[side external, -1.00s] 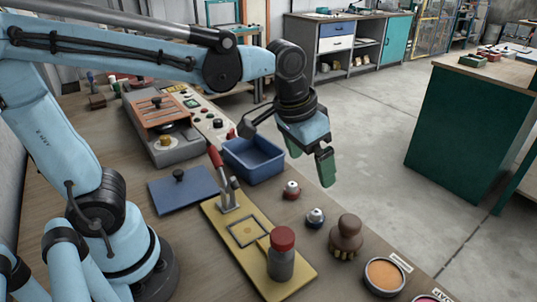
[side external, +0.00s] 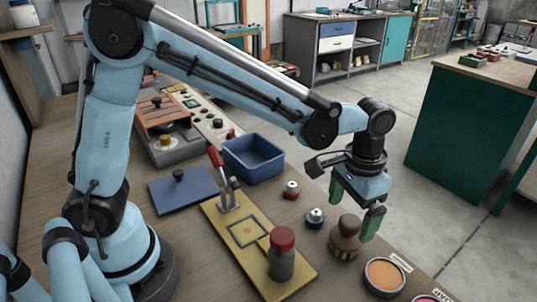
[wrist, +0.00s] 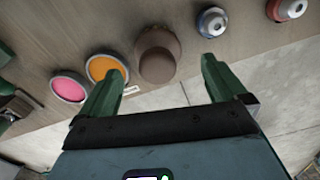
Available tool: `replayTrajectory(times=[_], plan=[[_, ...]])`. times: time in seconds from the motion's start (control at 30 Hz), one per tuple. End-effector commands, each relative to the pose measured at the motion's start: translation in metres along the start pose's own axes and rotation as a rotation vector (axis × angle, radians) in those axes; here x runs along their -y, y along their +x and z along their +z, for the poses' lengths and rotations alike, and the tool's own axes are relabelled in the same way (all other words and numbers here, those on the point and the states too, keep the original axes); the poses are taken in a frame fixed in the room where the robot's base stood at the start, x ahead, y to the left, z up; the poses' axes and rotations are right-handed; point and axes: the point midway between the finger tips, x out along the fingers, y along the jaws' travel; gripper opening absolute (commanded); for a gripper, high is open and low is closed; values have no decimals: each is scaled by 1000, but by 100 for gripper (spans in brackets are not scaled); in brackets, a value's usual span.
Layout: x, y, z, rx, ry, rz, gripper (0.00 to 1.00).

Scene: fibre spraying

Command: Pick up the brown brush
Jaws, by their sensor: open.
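The brown brush (side external: 345,237) stands upright on the wooden workbench near its right edge, with a rounded knob handle and bristles below. My gripper (side external: 354,208), with green fingers, is open and empty just above and beside the brush. In the side external view one finger hangs behind the handle and the other to its right. In the wrist view the brush (wrist: 158,55) shows beyond and between the two fingertips of my gripper (wrist: 163,72). Whether a finger touches it I cannot tell.
An orange pot (side external: 384,277) and a pink pot (wrist: 69,87) stand close by the brush. A blue-and-white spray nozzle (side external: 315,218) and a red one (side external: 291,190) stand behind it. A jar with a red lid (side external: 282,255) is on the yellow board (side external: 213,215). A blue bin (side external: 252,160) is farther back.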

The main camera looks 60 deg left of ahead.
Motion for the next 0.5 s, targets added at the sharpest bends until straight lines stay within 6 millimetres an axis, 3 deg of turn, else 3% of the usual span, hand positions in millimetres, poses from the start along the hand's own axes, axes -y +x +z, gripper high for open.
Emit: replayTrajectory(times=[0.27, 0.5], plan=[[-1, 18, 0, -1, 0, 0, 98], [-4, 50, -2, -1, 0, 0, 98]])
